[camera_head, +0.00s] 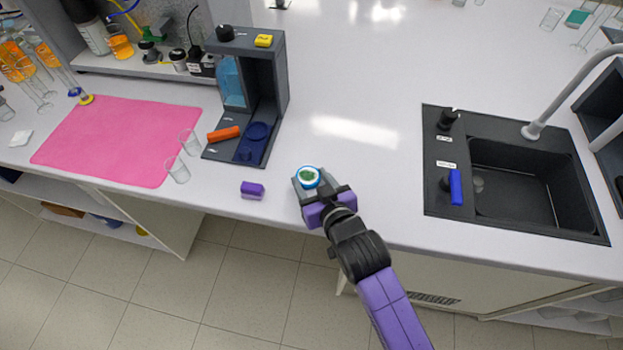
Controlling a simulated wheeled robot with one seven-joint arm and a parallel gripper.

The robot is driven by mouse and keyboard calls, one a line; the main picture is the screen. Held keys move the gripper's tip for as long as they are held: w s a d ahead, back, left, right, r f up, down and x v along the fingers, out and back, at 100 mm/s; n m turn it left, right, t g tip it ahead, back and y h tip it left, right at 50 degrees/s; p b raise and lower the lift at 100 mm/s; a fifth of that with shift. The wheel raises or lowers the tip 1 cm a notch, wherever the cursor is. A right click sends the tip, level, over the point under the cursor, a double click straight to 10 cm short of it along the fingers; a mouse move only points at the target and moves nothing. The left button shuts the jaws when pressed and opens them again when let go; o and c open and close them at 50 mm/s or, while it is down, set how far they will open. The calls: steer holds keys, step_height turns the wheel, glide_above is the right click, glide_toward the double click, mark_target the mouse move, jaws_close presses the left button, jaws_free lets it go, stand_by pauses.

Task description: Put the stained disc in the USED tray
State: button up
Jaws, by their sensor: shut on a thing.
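The stained disc (309,177) is a small round piece with a white and blue rim and a green patch in its middle. My gripper (308,181) is shut on it, near the front edge of the white counter, right of the purple block. The fingers hide part of the disc's sides, and I cannot tell how high it is above the counter. I cannot make out a tray marked USED in this view.
A purple block (252,189), two clear beakers (178,170) and a pink mat (115,140) lie left. A black sink (520,185) is right; counter between is clear.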

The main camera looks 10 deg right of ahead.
steer(key=shift+f, duration=0.3)
steer(key=shift+s+f+b, duration=0.15)
steer(key=shift+f+b, duration=0.2)
steer(key=shift+f, duration=0.1)
steer(key=o, duration=1.3)
steer(key=shift+f, duration=0.1)
steer(key=shift+d, duration=0.1)
steer(key=shift+d+f, duration=0.1)
steer(key=shift+d, duration=0.05)
steer(key=shift+r, duration=0.25)
steer(key=v, duration=0.6)
steer(key=r+v, duration=0.1)
steer(key=v, duration=0.5)
steer(key=shift+a+r, duration=0.2)
